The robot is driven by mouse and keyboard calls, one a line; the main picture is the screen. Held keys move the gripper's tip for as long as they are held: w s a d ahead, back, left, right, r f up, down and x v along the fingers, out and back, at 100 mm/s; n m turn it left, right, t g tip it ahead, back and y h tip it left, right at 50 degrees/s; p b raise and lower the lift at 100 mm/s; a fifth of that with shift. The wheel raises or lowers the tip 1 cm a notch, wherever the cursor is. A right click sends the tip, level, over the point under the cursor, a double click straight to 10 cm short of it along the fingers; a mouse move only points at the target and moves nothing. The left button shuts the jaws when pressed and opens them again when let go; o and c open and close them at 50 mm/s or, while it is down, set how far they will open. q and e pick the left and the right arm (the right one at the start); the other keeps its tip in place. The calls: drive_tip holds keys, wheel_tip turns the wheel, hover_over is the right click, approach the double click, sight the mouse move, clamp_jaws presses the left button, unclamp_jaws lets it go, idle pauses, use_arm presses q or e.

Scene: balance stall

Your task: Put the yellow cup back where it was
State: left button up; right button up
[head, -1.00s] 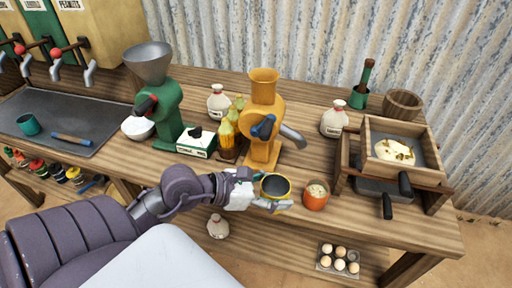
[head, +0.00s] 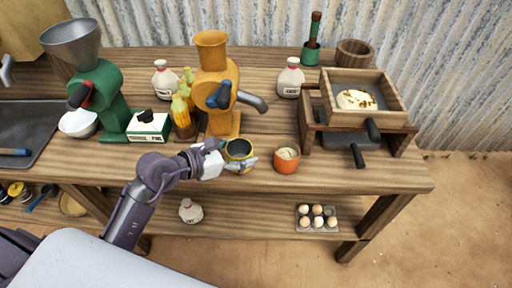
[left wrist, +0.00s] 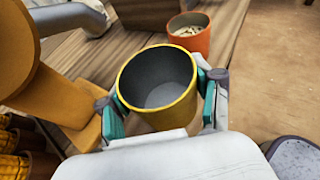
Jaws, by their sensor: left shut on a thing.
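The yellow cup (head: 239,150) has a dark grey inside and looks empty. My left gripper (head: 237,163) is shut on it near the front edge of the wooden table, just in front of the orange mill (head: 217,121). In the left wrist view the yellow cup (left wrist: 160,85) sits upright, slightly tilted in the picture, between the two teal finger pads of the left gripper (left wrist: 162,103). I cannot tell whether its base touches the table. My right gripper is not in view.
An orange cup (head: 286,161) with pale contents stands right of the yellow cup. A wooden sieve box (head: 391,117) stands further right. A green mill (head: 105,95), a box (head: 148,127) and corn cobs (head: 181,112) stand left. Eggs (head: 317,217) lie on the lower shelf.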

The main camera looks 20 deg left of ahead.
use_arm(q)
drive_tip(key=w+d, duration=0.1)
drive_tip(key=w, duration=0.1)
drive_tip(key=w+d, duration=0.2)
drive_tip(key=shift+f, duration=0.1)
wheel_tip(320, 180, down, 4)
drive_tip(key=b, duration=0.4)
drive_tip(key=shift+r, duration=0.3)
drive_tip(key=shift+f, duration=0.1)
drive_tip(key=o, duration=1.2)
